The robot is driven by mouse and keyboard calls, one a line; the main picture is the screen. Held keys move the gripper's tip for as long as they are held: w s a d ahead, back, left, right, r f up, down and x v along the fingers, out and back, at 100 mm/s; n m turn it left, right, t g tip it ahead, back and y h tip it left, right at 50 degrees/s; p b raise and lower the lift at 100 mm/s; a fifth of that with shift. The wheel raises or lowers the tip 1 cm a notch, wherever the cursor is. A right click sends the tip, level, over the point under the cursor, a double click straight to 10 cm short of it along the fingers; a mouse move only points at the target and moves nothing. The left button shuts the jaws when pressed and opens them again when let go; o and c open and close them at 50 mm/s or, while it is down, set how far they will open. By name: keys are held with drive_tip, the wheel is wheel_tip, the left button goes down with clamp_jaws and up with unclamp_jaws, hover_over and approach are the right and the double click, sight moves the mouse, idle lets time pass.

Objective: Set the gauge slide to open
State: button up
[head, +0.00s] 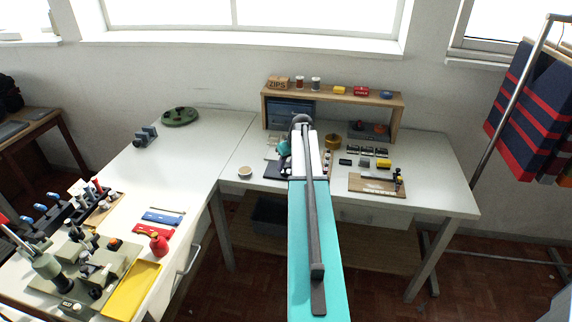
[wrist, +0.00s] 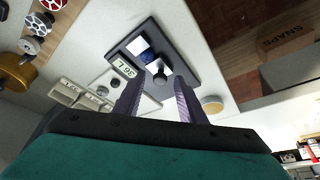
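A small round dish (head: 245,171) stands left of the plate. A wooden board (head: 366,186) with a dark upright part lies to the right. A wooden shelf (head: 388,98) stands behind. Spools and pale boxes (wrist: 65,92) lie left in the wrist view.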

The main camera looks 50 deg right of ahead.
drive_tip(key=shift+c, duration=0.2)
clamp_jaws()
drive_tip(key=shift+w+a+b, duration=0.25)
drive_tip(key=shift+w+a, duration=0.15)
drive_tip(key=shift+w, duration=0.3)
drive_tip(key=shift+w+a+b, duration=0.3)
drive_tip(key=shift+w+a, duration=0.1)
drive_tip(key=shift+w, duration=0.25)
drive_tip(key=shift+w+a+b, duration=0.25)
drive_tip(key=shift+w+a, duration=0.15)
drive_tip(key=shift+w, duration=0.3)
drive_tip(key=shift+w+a+r, duration=0.1)
drive_tip(key=shift+w+a, duration=0.05)
drive_tip(key=shift+o, duration=0.2)
unclamp_jaws()
drive_tip(key=shift+w, duration=0.1)
